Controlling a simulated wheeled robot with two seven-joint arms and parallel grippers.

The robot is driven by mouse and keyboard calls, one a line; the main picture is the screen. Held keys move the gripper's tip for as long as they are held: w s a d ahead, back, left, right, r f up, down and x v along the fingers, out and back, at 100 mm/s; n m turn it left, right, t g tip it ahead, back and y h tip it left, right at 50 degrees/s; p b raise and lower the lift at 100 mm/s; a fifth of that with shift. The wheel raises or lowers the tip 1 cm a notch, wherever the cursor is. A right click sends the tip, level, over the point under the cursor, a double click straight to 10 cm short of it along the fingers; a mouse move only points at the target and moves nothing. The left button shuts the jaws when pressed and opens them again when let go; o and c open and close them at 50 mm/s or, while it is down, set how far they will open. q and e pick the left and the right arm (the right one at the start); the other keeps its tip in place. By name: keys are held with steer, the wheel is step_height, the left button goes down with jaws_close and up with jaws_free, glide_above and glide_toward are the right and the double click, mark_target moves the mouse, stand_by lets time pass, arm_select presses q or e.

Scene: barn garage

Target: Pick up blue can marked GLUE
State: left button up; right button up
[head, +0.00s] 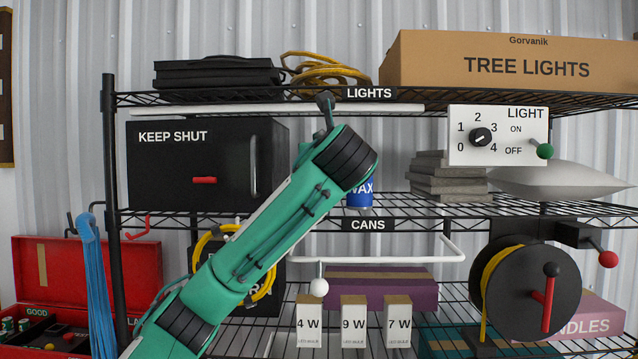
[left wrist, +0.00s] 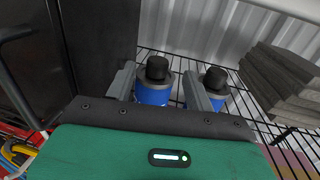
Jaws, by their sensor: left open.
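Two blue cans with black caps stand on the middle shelf. In the left wrist view one can (left wrist: 153,92) is between the two fingers of my open left gripper (left wrist: 158,74). The other can (left wrist: 214,90) is just outside the right finger, partly hidden by it. No label can be read in that view. In the head view one blue can (head: 360,194) shows "WAX" to the right of my left arm. My arm covers the space left of it, and I see no GLUE label. My left gripper's fingers are hidden there behind its wrist. My right gripper is not in view.
A black cabinet (head: 190,185) marked KEEP SHUT stands left of the cans, and grey slabs (head: 447,180) are stacked to the right. A white rail (head: 260,109) runs above the middle shelf (head: 430,208). A dial box (head: 515,120) hangs at the right.

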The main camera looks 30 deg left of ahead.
arm_select(q)
steer(key=x, duration=0.6)
steer(key=shift+a+r+p, duration=0.15)
steer(key=shift+p, duration=0.2)
steer(key=shift+w+a, duration=0.4)
steer(key=shift+a, duration=0.05)
steer(key=shift+s+d, duration=0.1)
steer(key=shift+d, duration=0.1)
steer(key=c, duration=1.1)
steer(key=shift+a, duration=0.1)
jaws_close()
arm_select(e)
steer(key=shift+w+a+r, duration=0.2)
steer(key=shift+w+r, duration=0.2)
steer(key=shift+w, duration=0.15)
